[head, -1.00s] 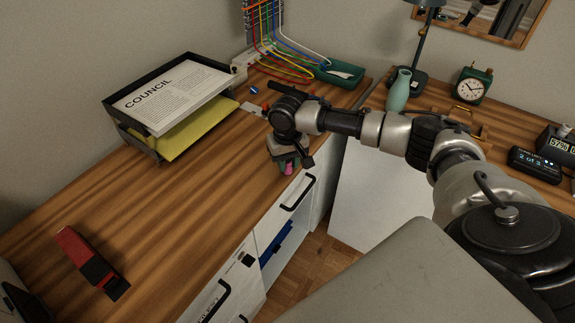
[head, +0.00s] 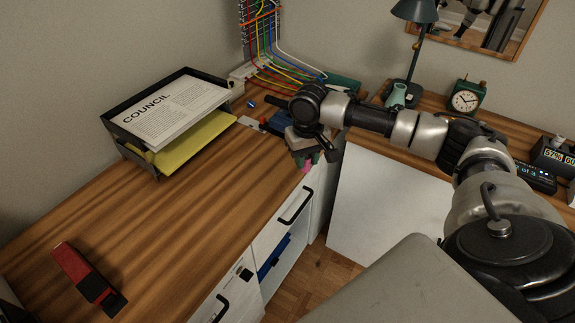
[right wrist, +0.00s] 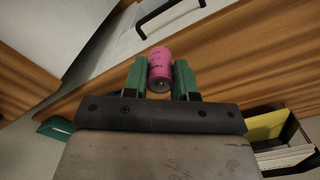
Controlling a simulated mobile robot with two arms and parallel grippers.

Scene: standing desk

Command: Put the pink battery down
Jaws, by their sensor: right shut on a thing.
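The pink battery (head: 307,166) is small and mostly hidden by my right gripper (head: 305,160) in the head view. That gripper is near the desk's front edge, close to the inner corner. In the right wrist view the battery (right wrist: 160,66) sits between the two green fingers of the gripper (right wrist: 161,78), which are shut on it. The wooden desk edge (right wrist: 222,72) shows behind it. I cannot tell whether the battery touches the desktop. My left gripper is not in view.
A black paper tray (head: 150,166) and a red-and-black stapler-like object (head: 88,278) stand on the desk (head: 190,220). Colored cables (head: 262,60) are at the back. Drawers with black handles (head: 296,207) lie below the edge. The desktop between tray and stapler-like object is clear.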

